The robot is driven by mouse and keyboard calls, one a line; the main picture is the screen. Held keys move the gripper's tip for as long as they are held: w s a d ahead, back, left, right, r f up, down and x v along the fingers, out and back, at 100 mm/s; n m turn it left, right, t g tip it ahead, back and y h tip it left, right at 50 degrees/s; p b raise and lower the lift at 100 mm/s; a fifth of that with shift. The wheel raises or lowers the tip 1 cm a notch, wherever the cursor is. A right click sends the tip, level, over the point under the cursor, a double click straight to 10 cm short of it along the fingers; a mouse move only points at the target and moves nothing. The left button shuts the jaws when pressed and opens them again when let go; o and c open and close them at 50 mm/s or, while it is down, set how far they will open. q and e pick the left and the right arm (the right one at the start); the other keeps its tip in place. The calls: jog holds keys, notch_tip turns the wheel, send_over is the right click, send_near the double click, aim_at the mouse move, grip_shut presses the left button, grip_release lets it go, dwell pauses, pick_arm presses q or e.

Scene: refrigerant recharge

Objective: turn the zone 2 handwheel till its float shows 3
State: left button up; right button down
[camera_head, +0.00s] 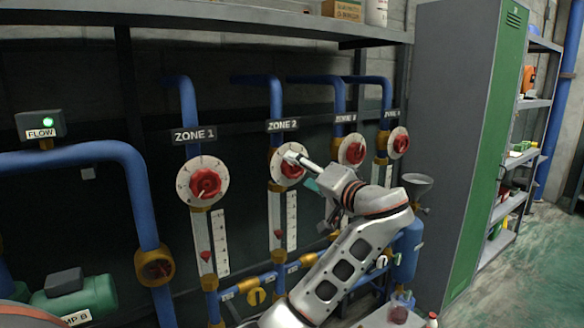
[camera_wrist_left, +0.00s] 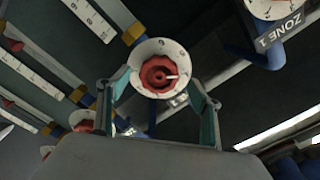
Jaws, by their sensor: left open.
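The zone 2 handwheel (camera_head: 291,171) is a red knob on a round white dial under the ZONE 2 sign (camera_head: 283,125). In the left wrist view the red handwheel (camera_wrist_left: 157,76) sits in its dial between my fingers. My left gripper (camera_head: 303,172) is open in front of it, fingers spread on both sides; in the left wrist view the gripper (camera_wrist_left: 160,92) shows teal finger pads. I cannot tell whether the fingers touch the wheel. The zone 2 red float (camera_head: 278,234) stands in the lower part of its tube, beside a scale (camera_head: 291,220) too small to read. My right gripper is not in view.
The zone 1 handwheel (camera_head: 205,183) is at the left; two more handwheels (camera_head: 354,151) (camera_head: 399,143) are at the right. Blue pipes run behind, with yellow valves (camera_head: 256,296) below. A grey cabinet (camera_head: 450,150) stands at the right, and a shelf (camera_head: 220,18) hangs above.

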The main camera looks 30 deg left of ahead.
aim_at(295, 168)
pick_arm(q)
jog(key=x, duration=0.5)
jog(key=c, duration=1.1)
